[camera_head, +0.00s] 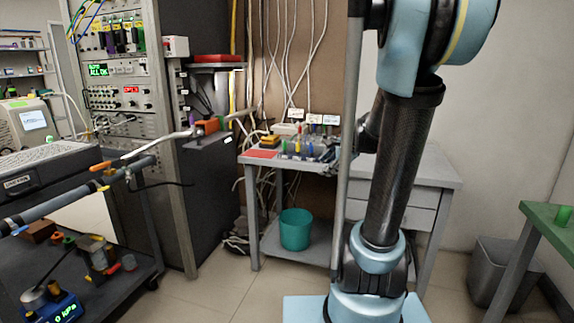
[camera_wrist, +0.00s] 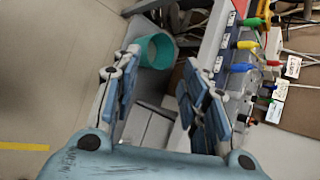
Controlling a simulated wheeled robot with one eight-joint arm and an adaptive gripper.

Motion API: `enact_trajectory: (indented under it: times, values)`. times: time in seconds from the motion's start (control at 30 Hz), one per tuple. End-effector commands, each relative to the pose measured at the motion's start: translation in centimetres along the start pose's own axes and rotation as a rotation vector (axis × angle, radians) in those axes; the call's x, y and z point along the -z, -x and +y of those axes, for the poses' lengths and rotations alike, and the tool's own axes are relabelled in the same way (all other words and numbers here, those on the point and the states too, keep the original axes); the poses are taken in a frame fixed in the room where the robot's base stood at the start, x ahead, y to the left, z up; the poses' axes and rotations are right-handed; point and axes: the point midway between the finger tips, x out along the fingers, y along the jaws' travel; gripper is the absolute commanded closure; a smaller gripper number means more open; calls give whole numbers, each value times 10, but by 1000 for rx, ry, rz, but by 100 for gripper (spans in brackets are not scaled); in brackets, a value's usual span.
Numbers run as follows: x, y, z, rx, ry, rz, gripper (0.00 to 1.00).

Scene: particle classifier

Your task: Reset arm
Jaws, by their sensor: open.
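My gripper (camera_wrist: 158,105) shows in the wrist view with its two blue-padded fingers spread apart and nothing between them. In the head view my blue and black arm stands at the centre right and hides most of the gripper. The gripper seems to be near the right end of the grey table (camera_head: 426,168), but its exact height above it I cannot tell. Several coloured plugs (camera_wrist: 245,45) with labels sit on the table's panel, right of the fingers in the wrist view. The same plugs show in the head view (camera_head: 297,146).
A teal bin (camera_head: 295,230) stands on the table's lower shelf. A tall instrument rack (camera_head: 180,130) and a loaded cart (camera_head: 120,220) are on the left. A grey waste bin (camera_head: 505,268) and a green-topped table (camera_head: 545,212) are on the right. White cables hang behind the table.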

Motion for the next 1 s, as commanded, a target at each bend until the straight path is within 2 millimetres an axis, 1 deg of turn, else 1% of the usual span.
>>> enact_trajectory:
  times: [0.03, 0.13, 0.3, 0.47, 0.7, 0.8, 0.9, 1.0]
  values:
    - [-5, 6, 17, -29, 81, 12, 60]
    - [-10, 15, 49, -92, 250, 34, 60]
    - [-14, 33, 103, -205, 534, 60, 60]
    - [-11, 49, 154, -318, 797, 66, 60]
    - [4, 73, 226, -500, 1177, 47, 60]
    - [13, 82, 251, -574, 1316, 29, 60]
    - [20, 89, 270, -636, 1426, 11, 60]
    - [26, 94, 282, -677, 1500, -4, 60]
